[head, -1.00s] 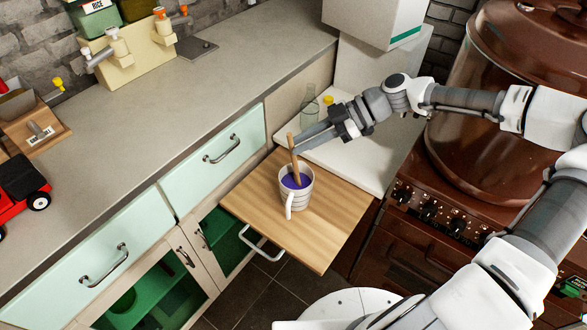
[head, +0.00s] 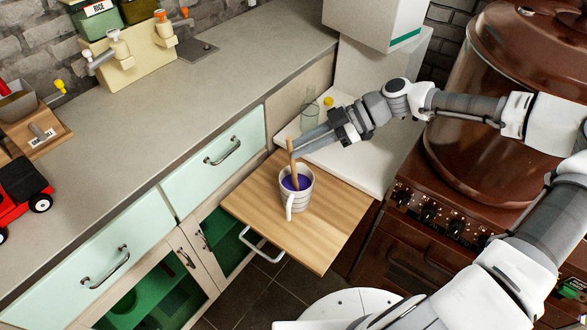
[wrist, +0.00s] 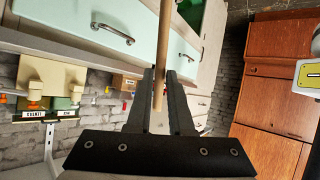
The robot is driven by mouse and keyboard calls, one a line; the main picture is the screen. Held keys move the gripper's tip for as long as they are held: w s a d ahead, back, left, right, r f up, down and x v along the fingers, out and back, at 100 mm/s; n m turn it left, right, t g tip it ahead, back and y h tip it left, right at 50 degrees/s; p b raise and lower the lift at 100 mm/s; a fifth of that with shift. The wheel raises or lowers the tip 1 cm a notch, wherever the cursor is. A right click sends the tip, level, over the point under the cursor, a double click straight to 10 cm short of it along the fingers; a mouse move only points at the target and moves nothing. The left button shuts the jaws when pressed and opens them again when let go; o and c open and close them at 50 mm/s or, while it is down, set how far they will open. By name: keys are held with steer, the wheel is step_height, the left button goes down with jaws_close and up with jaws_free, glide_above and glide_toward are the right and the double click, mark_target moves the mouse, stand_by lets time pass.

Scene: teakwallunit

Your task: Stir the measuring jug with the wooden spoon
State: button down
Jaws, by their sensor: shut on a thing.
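My gripper (head: 296,149) is shut on the upper part of the spoon's handle, above the jug's rim. In the wrist view the spoon's handle (wrist: 163,55) lies between the two dark fingers (wrist: 160,85).
Behind the board is a white surface with a glass bottle (head: 309,114) and a yellow-topped item (head: 328,101). A brown stove with a large brown pot (head: 480,110) stands at the right. The grey counter (head: 160,130) runs along the left. The board around the jug is clear.

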step_height(320, 180, up, 6)
steer(key=p, duration=0.6)
steer(key=shift+s+y, duration=0.25)
steer(key=shift+y, duration=0.05)
steer(key=shift+r, duration=0.1)
stand_by(0.4)
step_height(320, 180, up, 5)
steer(key=p, duration=0.4)
